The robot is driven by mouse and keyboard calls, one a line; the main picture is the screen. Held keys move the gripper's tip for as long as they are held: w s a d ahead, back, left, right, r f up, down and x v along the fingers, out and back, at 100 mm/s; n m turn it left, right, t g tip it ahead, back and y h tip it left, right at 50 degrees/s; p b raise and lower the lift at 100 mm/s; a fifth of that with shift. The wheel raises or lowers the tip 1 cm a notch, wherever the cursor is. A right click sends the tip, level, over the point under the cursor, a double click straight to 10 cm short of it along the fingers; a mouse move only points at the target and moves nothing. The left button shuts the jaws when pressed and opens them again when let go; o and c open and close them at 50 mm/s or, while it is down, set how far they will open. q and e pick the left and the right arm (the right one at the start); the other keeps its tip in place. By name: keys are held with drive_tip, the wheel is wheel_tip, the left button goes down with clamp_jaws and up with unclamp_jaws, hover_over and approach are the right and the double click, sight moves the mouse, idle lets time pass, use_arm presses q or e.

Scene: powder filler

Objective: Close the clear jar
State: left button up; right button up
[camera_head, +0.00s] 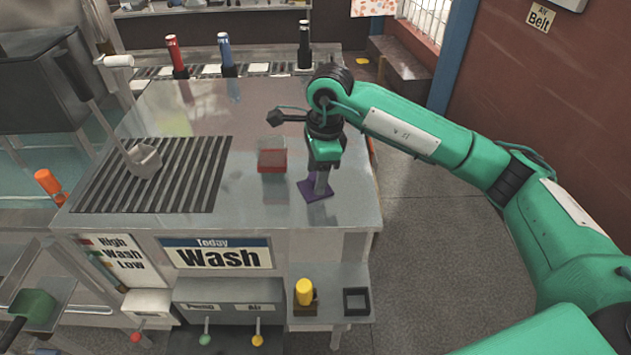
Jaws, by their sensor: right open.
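The clear jar (272,155) stands upright on the steel counter, with red contents in its lower part and no lid on it. A flat purple square piece (314,190), perhaps the lid, lies to its right, close to the counter's front right corner. My right gripper (320,185) points down right over the purple piece, open; its fingers hide part of that piece. I cannot tell whether the fingertips touch it. My left gripper is not in view.
A slatted dark grate (190,185) with a grey scoop (144,160) lies left of the jar. Red, blue and black bottles (304,45) stand at the back. A low front shelf holds a yellow-topped item (304,291) and a black square frame (356,301). The counter behind the jar is clear.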

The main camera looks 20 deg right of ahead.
drive_tip(key=shift+f, duration=0.35)
drive_tip(key=c, duration=1)
drive_tip(key=shift+c, duration=0.2)
drive_tip(key=shift+r, duration=0.3)
wheel_tip(320, 180, up, 11)
drive_tip(key=b, duration=0.2)
wheel_tip(320, 180, up, 7)
hover_over(315, 175)
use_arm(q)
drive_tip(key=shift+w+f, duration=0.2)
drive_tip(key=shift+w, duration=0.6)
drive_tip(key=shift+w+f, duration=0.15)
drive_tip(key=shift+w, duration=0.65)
use_arm(e)
drive_tip(key=shift+s+d+r, duration=0.1)
drive_tip(key=shift+r, duration=0.65)
